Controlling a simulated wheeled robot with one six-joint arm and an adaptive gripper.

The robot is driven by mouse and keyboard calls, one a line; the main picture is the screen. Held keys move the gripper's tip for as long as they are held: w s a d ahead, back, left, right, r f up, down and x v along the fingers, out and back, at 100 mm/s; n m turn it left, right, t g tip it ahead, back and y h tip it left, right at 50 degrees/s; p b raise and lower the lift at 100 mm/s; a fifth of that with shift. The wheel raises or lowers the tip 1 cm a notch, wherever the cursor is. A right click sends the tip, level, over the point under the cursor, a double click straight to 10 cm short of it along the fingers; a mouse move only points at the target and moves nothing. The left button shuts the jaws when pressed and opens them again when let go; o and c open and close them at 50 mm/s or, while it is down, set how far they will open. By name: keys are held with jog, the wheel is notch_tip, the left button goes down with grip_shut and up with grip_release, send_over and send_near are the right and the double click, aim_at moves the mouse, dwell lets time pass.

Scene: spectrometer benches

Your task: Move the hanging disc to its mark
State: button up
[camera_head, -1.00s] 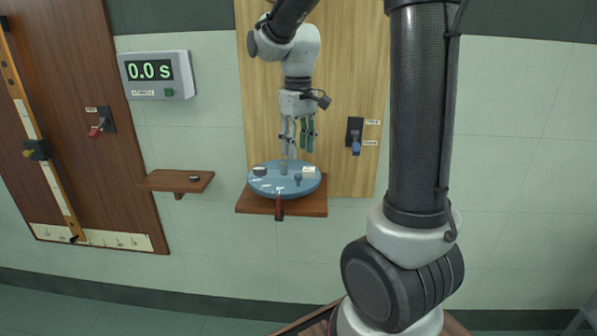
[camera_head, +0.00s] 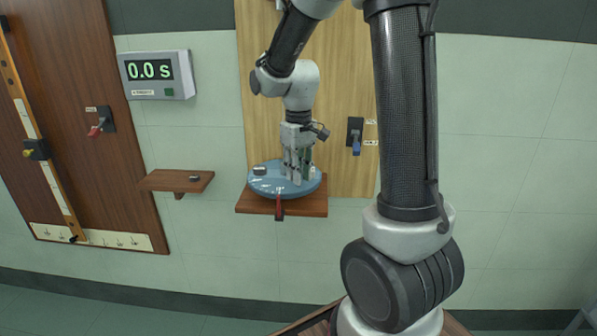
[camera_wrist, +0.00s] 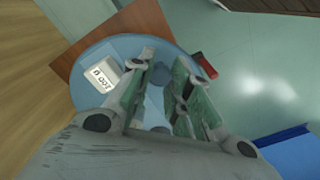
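The blue round disc (camera_head: 268,186) sits level over a wooden wall shelf (camera_head: 318,208); it also shows in the wrist view (camera_wrist: 92,53). No hanging wire can be made out, and its mark cannot be told for sure. My gripper (camera_head: 298,179) points down over the disc's right half, fingertips close to its top. In the wrist view my gripper (camera_wrist: 162,90) has its green-padded fingers apart, with blue disc surface and a small dark knob (camera_wrist: 161,74) showing between them. Whether the fingers touch anything is hidden. A white labelled block (camera_wrist: 103,76) lies on the disc, left of the fingers.
A timer (camera_head: 156,75) reads 0.0 s. A switch with a blue lever (camera_head: 355,136) is on the wall to the right.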

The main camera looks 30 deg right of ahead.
grip_shut()
jog(key=shift+d, duration=0.2)
jog(key=shift+w+d+n, duration=0.2)
jog(key=shift+d+n, duration=0.65)
jog(key=shift+n, duration=0.65)
jog(key=shift+w+d+n, duration=0.25)
jog(key=shift+d+n, duration=0.2)
jog(key=shift+n, duration=0.25)
jog(key=shift+w+d+n, duration=0.2)
jog(key=shift+d+n, duration=0.25)
jog(key=shift+n, duration=0.25)
jog(key=shift+w+d+n, duration=0.3)
jog(key=shift+d+n, duration=0.1)
jog(key=shift+n, duration=0.35)
jog(key=shift+w+d+n, duration=0.3)
jog(key=shift+d+n, duration=0.1)
jog(key=shift+n, duration=0.35)
jog(key=shift+w+d+n, duration=0.3)
jog(key=shift+w+n, duration=0.1)
jog(key=shift+n, duration=0.3)
jog(key=shift+w+d+n, duration=0.25)
jog(key=shift+w+n, duration=0.15)
jog(key=shift+n, duration=0.3)
jog(key=shift+w, duration=0.1)
